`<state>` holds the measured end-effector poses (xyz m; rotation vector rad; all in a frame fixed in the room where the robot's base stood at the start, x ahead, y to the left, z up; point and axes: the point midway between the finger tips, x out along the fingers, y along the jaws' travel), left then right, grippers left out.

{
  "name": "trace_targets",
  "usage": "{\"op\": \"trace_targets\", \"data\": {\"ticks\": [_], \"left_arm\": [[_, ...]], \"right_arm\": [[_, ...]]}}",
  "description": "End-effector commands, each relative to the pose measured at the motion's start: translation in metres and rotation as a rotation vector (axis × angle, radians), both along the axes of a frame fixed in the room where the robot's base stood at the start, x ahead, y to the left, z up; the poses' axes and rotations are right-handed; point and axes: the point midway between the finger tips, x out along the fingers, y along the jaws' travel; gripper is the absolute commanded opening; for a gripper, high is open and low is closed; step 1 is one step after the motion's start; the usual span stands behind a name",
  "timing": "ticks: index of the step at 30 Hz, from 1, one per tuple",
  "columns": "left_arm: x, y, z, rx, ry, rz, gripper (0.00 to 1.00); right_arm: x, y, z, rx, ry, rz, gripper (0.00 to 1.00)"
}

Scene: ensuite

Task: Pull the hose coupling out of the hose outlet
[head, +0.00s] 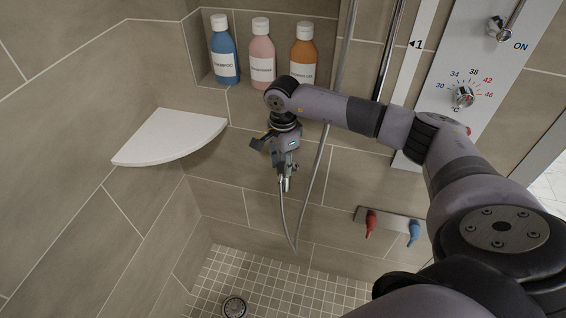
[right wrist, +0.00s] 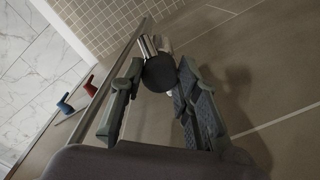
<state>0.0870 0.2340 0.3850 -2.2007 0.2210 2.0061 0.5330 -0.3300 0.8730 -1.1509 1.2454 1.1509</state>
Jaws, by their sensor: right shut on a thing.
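My right gripper (head: 284,168) is low at the tiled shower wall and points down. It is shut on the hose coupling (head: 286,184), a small silver cylinder at its fingertips. The grey hose (head: 283,212) hangs from it and loops down, then up to the right. In the right wrist view a dark round part sits between the fingers of the gripper (right wrist: 160,80), with the silver metal of the coupling (right wrist: 148,46) beyond it. I cannot make out the hose outlet behind the gripper, nor whether the coupling is seated in it. My left gripper is not in view.
A white corner shelf (head: 170,137) juts out at left. Three bottles (head: 262,55) stand in a niche above the gripper. A plate with a red hook (head: 371,222) and a blue hook (head: 414,232) is at lower right. The thermostat panel (head: 470,80) is at upper right.

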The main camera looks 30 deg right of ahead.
Motion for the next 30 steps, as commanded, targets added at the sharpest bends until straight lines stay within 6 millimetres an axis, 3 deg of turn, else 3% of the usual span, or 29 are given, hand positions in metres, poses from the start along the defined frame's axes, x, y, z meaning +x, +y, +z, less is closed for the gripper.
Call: {"op": "trace_targets", "data": {"ticks": [5, 30], "left_arm": [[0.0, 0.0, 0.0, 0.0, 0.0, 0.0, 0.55], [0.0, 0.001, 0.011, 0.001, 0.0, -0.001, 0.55]], "right_arm": [[0.0, 0.0, 0.0, 0.0, 0.0, 0.0, 0.0], [0.0, 0.0, 0.018, 0.0, -0.001, 0.0, 0.0]]}}
